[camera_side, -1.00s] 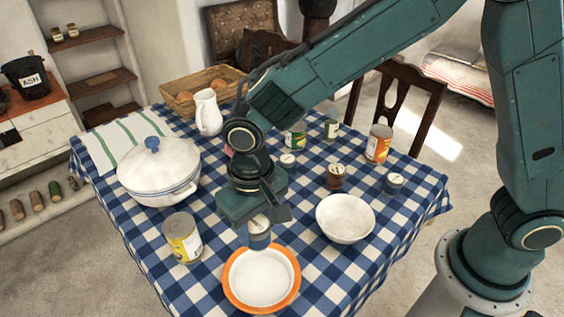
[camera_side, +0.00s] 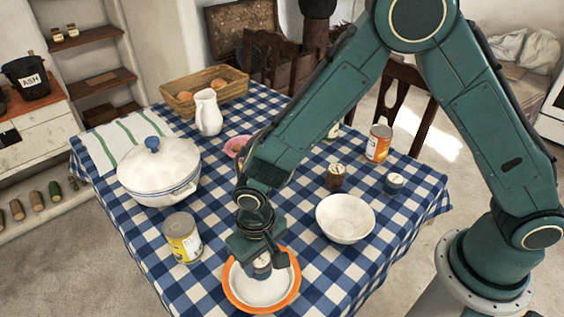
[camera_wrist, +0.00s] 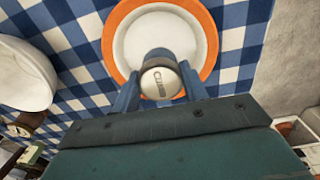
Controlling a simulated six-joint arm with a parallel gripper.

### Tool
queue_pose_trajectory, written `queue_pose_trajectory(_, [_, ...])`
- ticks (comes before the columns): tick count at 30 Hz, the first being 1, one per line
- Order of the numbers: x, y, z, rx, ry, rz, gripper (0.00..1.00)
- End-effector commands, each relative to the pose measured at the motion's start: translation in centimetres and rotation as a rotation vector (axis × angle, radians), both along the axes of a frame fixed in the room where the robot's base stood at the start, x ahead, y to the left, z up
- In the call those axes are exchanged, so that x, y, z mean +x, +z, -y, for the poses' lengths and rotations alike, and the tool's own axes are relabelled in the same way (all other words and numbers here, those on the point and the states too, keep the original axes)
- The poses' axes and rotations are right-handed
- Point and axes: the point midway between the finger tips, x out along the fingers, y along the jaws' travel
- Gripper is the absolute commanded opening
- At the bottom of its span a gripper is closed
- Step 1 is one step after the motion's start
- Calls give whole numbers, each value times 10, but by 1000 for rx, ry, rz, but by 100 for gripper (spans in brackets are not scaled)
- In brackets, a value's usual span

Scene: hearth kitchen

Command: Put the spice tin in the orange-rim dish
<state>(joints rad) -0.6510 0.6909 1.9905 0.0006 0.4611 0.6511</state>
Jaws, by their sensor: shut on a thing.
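The spice tin (camera_side: 262,266) is a small tin with a pale lid, held upright in my gripper (camera_side: 264,262). My gripper is shut on it, over the orange-rim dish (camera_side: 234,293). In the wrist view the tin's lid (camera_wrist: 160,83) shows between my two fingers (camera_wrist: 158,92), with the white dish and its orange rim (camera_wrist: 112,38) beyond it.
A white bowl (camera_side: 345,220) stands right of the dish; a yellow-label can (camera_side: 182,240) stands left. A lidded white pot (camera_side: 157,175) is farther left. A brown tin (camera_side: 336,177), a blue tin (camera_side: 394,184) and an orange-label can (camera_side: 378,144) stand at the right.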

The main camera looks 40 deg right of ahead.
Motion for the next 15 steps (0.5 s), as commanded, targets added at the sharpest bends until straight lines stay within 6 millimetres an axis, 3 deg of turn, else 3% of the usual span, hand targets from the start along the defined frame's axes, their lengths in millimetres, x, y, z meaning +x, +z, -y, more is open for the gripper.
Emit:
queue_pose_trajectory(9, [0, -30, 0, -1, 0, -2, 20])
queue_pose_trajectory(15, [0, -36, 0, 0, 0, 0, 20])
